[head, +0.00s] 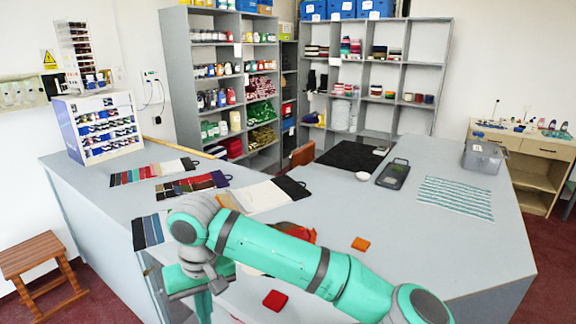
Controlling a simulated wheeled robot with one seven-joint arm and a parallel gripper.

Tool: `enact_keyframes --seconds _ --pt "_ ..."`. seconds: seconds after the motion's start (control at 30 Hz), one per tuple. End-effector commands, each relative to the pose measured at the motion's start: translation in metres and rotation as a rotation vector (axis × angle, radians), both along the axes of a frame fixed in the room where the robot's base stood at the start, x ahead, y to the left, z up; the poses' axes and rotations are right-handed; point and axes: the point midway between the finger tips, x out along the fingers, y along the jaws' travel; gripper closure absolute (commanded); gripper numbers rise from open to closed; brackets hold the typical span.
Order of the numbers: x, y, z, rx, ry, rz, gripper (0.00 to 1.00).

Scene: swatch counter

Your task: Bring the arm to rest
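My teal and grey arm reaches in from the bottom right of the head view, over the front of the grey counter (420,238). It bends at a joint over the counter's left front part, and from there a link runs down to the bottom edge of the picture. I cannot make out my gripper or its fingers. A red fabric square (275,300) lies on the counter just below the arm. A red and dark piece behind the arm is partly hidden.
Swatch cards (192,185) lie on the left counter near a display box (98,127). A dark tray (393,173), a white bowl (362,176), a clear grey bin (483,157) and a striped cloth (456,198) lie farther right. A wooden stool (38,262) stands on the floor at left.

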Motion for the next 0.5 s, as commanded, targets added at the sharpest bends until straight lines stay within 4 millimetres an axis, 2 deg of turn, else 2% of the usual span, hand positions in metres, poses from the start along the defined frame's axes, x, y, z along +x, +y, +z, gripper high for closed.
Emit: enact_keyframes --seconds 0.27,0.37,0.5 --pt "-0.004 0.041 -0.012 0.162 -0.012 0.042 1.00" --pt "-0.006 0.061 -0.016 0.244 -0.019 0.059 1.00" --pt "-0.010 0.097 -0.020 0.404 -0.038 0.079 1.00"
